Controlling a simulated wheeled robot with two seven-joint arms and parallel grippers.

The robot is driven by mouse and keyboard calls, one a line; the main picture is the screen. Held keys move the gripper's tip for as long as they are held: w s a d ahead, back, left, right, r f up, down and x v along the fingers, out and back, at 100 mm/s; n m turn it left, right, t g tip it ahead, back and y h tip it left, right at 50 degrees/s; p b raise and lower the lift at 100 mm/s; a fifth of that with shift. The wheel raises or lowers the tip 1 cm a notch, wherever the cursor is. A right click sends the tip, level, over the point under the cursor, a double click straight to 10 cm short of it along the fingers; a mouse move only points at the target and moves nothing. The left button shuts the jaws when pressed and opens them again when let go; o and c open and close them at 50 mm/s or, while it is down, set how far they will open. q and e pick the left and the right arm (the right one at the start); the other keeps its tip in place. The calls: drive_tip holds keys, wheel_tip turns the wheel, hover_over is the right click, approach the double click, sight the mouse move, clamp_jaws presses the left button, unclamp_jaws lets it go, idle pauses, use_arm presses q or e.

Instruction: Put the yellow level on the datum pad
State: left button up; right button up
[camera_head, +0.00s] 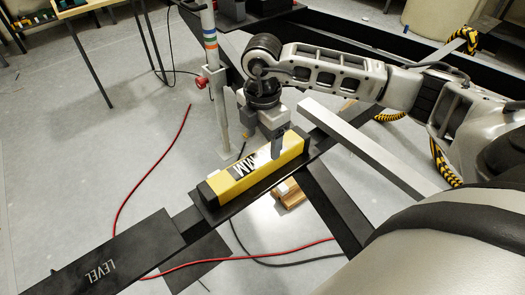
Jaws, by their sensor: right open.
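The yellow level (232,180), a long bar with black ends and black-and-white lettering, lies lengthwise on a black plate (232,208) on the dark chassis beam. My right gripper (276,148) is at the far end of the level, pointing down. Its jaws are open, and one grey finger shows in front of the level's near side; the other finger is hidden. A second flat dark plate (135,240) lettered LEVEL is at the lower left, with nothing on it. My left gripper is out of view.
A grey post (216,95) with coloured bands and a red knob stands behind the level. A light metal bar (365,145) runs right of it. A red cable (150,170) curves over the floor. A wooden block (289,193) sits below the beam.

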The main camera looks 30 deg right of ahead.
sight(262, 156)
wheel_tip(262, 156, up, 5)
drive_tip(key=shift+r, duration=0.15)
idle(0.5)
